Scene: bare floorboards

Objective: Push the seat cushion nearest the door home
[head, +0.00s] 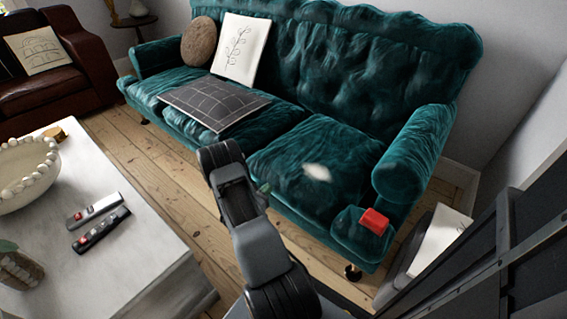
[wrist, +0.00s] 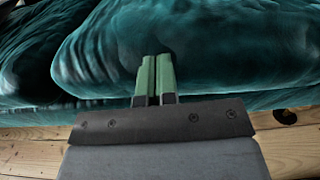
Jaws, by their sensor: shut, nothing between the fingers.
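The teal sofa (head: 330,60) has tufted velvet and loose seat cushions. The right-hand seat cushion (head: 310,145) lies between the middle seat and the right armrest; its front fills much of the wrist view (wrist: 230,45). No door is clearly in view, so I cannot tell which cushion is nearest it. My gripper (head: 265,188) is at the front of the right-hand cushion, mostly hidden behind my wrist in the head view. In the wrist view its green fingers (wrist: 157,60) are together and empty, their tips over the cushion's front face. I cannot tell if they touch it.
A red block (head: 374,221) sits at the sofa's front right corner. A white oval item (head: 317,172) lies on the right-hand seat. A pale coffee table (head: 130,250) stands front left, with floorboards (head: 150,155) between.

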